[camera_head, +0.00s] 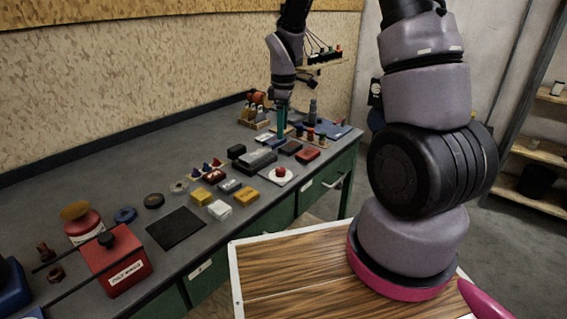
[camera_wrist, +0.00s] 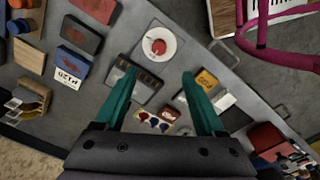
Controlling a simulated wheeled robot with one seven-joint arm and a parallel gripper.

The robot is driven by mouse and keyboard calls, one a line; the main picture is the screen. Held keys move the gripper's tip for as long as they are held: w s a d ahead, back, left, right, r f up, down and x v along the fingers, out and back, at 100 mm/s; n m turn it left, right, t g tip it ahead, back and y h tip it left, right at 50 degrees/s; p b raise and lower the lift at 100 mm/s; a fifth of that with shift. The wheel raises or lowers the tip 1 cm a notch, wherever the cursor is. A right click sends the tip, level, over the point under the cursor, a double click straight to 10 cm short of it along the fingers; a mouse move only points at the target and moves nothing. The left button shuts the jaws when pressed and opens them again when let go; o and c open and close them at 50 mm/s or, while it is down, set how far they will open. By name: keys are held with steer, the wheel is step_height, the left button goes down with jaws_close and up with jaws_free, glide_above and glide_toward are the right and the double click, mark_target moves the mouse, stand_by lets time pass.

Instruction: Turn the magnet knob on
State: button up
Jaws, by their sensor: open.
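I cannot tell for certain which thing is the magnet knob. One candidate is a round red knob (camera_head: 281,172) on a white disc near the bench's front edge; it also shows in the wrist view (camera_wrist: 158,46). Another is a red box with a black knob on top (camera_head: 113,262), at the near left; its label is too small to read surely. My gripper (camera_head: 281,132) is over the far part of the bench, with teal fingers pointing down. In the wrist view my gripper (camera_wrist: 159,74) is open and empty, with a dark slotted block (camera_wrist: 147,84) below, between the fingers.
The grey bench (camera_head: 110,180) is crowded with small blocks and parts. A yellow block (camera_head: 246,195), a red block (camera_head: 307,155) and several small coloured cones (camera_wrist: 158,118) lie near. A wooden-topped surface (camera_head: 290,270) stands in front of the bench. Shelves (camera_head: 540,150) stand at the right.

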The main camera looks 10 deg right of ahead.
steer(key=n, duration=0.2)
glide_toward(281, 169)
steer(key=shift+g, duration=0.3)
steer(key=f, duration=0.8)
steer(key=shift+w+a+f, duration=0.15)
steer(key=shift+w+f, duration=0.1)
steer(key=shift+w, duration=0.05)
jaws_close()
